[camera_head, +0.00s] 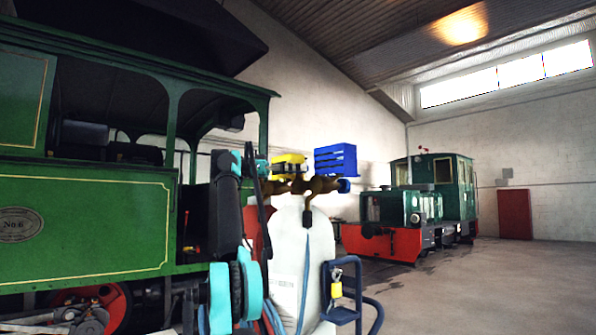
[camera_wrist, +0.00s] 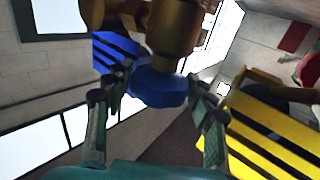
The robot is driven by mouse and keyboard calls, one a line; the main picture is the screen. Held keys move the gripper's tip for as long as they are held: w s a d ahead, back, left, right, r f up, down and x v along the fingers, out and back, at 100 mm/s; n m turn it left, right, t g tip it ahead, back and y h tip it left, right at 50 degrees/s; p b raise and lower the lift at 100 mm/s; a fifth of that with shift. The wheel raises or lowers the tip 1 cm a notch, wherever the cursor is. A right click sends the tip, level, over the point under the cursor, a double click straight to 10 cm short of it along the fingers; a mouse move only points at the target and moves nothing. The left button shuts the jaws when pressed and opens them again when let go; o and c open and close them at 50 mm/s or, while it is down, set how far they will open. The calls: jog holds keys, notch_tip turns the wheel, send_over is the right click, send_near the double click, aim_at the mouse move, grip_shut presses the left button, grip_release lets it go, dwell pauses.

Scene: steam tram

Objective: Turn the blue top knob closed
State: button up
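In the wrist view, a blue knob (camera_wrist: 160,87) sits on the end of a brass valve body (camera_wrist: 176,38). My gripper (camera_wrist: 161,90) is open, with one fingertip on each side of the knob. I cannot tell whether the fingertips touch it. In the head view, my gripper (camera_head: 262,168) is at the left end of the brass valves (camera_head: 300,186) on top of a pale gas cylinder (camera_head: 300,255). My arm partly hides that end, and the knob is not clear there. Another blue knob (camera_head: 344,186) is at the right end of the valves.
A yellow slatted piece (camera_head: 289,159) and a blue slatted piece (camera_head: 335,160) stand above the valves. The yellow one is close to my right finger in the wrist view (camera_wrist: 265,130). A blue trolley frame (camera_head: 342,290) stands beside the cylinder. A green tram (camera_head: 85,215) is on the left.

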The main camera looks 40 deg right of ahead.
jog(key=shift+o, duration=0.3)
jog(key=shift+s+n+t+h, duration=0.1)
jog(key=shift+n+t+h, duration=0.7)
jog(key=shift+t, duration=0.5)
